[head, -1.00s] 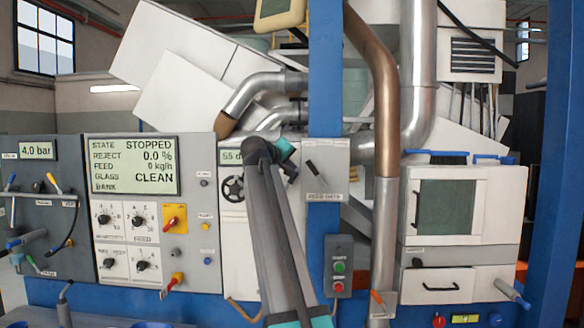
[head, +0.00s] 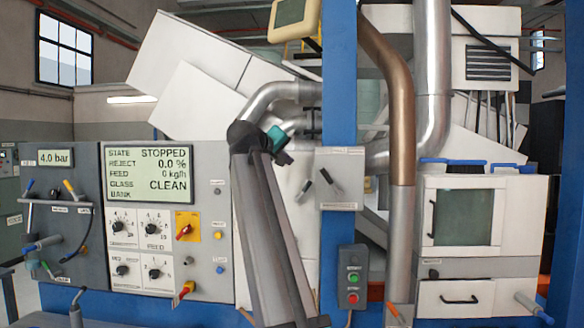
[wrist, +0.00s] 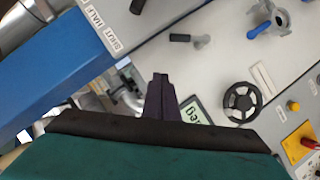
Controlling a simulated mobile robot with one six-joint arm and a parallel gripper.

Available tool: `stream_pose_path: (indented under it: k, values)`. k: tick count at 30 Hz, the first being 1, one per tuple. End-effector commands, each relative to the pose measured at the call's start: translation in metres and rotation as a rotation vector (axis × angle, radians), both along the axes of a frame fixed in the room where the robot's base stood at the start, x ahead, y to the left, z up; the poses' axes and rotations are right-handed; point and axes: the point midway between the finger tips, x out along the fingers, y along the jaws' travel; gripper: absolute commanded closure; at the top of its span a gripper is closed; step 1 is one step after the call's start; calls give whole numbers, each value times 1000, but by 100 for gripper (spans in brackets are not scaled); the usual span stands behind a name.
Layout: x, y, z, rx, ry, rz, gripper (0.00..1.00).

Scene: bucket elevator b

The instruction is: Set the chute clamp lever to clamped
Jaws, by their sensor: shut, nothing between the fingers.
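No readable label marks the chute clamp lever, so I cannot tell which lever it is. A short black-handled lever (wrist: 180,38) sits on the pale panel ahead of my gripper in the wrist view. Another black lever (head: 331,182) is on the grey plate on the blue column; part of its plate, lettered SHUT and HALF, shows at the wrist view's upper left. My gripper (wrist: 160,77) is shut and empty, its fingertips apart from the black-handled lever in the picture. In the head view my arm hides much of the pale panel.
A blue-handled lever (wrist: 259,30) and a black handwheel (wrist: 242,101) are on the pale panel. The blue column (head: 339,100) stands close right of my arm. A control panel with a STOPPED display (head: 150,174) is at left, and a button box (head: 352,278) is below the plate.

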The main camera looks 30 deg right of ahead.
Motion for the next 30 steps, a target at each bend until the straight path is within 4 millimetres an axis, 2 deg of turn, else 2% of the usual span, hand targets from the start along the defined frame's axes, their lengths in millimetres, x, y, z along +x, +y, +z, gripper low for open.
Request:
stream_pose_path:
  k: [6, 23, 26, 30]
  values:
    - [-8, 11, 4, 0, 1, 0, 100]
    - [-9, 11, 4, 0, 1, 0, 100]
    - [-6, 12, -3, 4, 7, 2, 100]
    - [4, 15, -30, 22, 28, 11, 100]
